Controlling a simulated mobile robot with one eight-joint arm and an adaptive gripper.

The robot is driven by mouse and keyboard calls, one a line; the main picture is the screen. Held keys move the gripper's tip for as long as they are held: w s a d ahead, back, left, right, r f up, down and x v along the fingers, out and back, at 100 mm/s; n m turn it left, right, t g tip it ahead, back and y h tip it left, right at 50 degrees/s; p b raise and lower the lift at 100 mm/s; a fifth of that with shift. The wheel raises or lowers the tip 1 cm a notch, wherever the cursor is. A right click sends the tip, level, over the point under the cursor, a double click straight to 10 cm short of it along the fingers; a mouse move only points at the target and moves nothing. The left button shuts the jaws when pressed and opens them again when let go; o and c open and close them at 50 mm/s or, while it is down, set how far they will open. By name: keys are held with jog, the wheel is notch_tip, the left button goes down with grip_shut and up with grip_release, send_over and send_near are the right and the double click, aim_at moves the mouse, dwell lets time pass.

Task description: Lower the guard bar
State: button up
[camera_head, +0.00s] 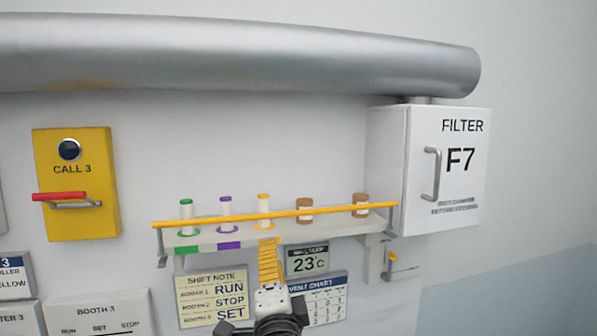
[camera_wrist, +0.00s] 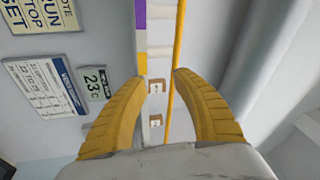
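The guard bar (camera_head: 325,211) is a thin yellow rod running across the front of a narrow shelf (camera_head: 205,238), held by grey arms at both ends. It stands above the shelf surface, in front of the spools. My gripper (camera_head: 268,242) is at the middle of the shelf, just below the bar. In the wrist view, my gripper (camera_wrist: 161,75) has its yellow fingers apart. The guard bar (camera_wrist: 179,35) passes between the fingertips in the picture, close to the right finger. I cannot tell whether it touches or how deep it sits. Nothing is visibly gripped.
Several spools (camera_head: 225,207) stand on the shelf. A large silver roll (camera_head: 240,55) spans above. A white filter box (camera_head: 450,170) is right, a yellow call box (camera_head: 75,185) left. A temperature display (camera_head: 307,260) and shift note (camera_head: 212,296) are below the shelf.

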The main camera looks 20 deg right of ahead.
aim_at(298, 215)
jog(key=w+d+r+m+h+p, duration=0.1)
jog(key=w+d+m+p, duration=0.1)
jog(key=w, duration=0.1)
jog(key=w+d+r+m+g+h+p, duration=0.1)
jog(key=w+d+r+m+h+p, duration=0.1)
jog(key=w+d, duration=0.1)
jog(key=w+d+r+m+g+h+p, duration=0.1)
jog(key=w+d+r+m+h+p, duration=0.1)
jog(key=w+d, duration=0.1)
jog(key=shift+r, duration=0.2)
grip_shut()
